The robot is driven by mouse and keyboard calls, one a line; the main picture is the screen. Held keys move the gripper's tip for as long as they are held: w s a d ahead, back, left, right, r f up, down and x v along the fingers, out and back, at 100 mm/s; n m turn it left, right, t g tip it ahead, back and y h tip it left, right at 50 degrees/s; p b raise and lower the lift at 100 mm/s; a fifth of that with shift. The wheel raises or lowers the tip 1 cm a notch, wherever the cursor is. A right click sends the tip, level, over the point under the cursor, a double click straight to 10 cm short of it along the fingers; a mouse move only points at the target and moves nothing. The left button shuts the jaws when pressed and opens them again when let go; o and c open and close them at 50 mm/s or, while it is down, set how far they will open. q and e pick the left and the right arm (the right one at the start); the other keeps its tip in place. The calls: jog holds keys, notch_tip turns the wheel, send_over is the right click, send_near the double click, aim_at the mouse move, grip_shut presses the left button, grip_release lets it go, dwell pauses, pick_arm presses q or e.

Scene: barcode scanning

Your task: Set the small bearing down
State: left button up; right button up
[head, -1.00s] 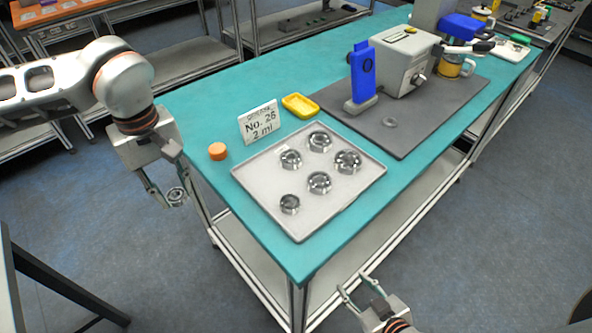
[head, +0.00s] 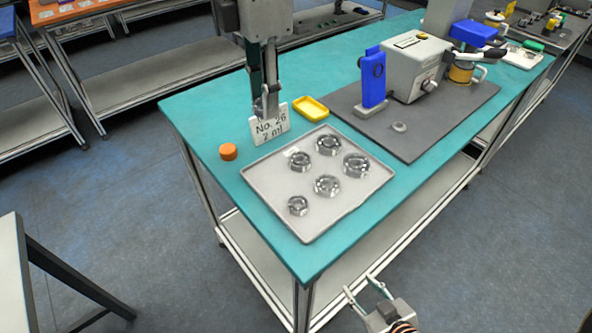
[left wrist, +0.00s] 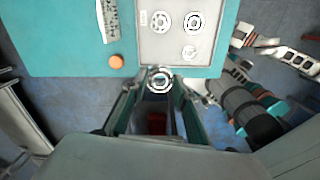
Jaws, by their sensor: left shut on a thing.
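My left gripper (head: 268,108) points down in front of the white sign in the head view, left of the tray. It is shut on the small bearing (left wrist: 159,81), a silver ring between the fingertips in the left wrist view. In the head view the bearing is hard to make out at the tips. The pale grey tray (head: 330,221) holds several shiny bearings, among them a small one (head: 298,206) near its front-left corner. My right gripper (head: 361,284) is open and empty, beyond the table's near edge.
An orange cap (head: 228,152) and a yellow dish (head: 310,108) stand near the tray. The white sign (head: 270,133) stands behind it. A dark mat (head: 425,143) carries a blue stand (head: 373,80), a grey machine (head: 415,70) and a small disc (head: 399,127).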

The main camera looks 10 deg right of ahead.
aim_at(272, 181)
pick_arm(q)
notch_tip(272, 181, down, 19)
jog(key=shift+r, duration=0.2)
dwell(0.3)
jog(key=o, duration=1.1)
jog(key=shift+f, duration=0.15)
jog(key=shift+r, duration=0.35)
notch_tip(272, 181, up, 12)
jog(key=shift+f, duration=0.15)
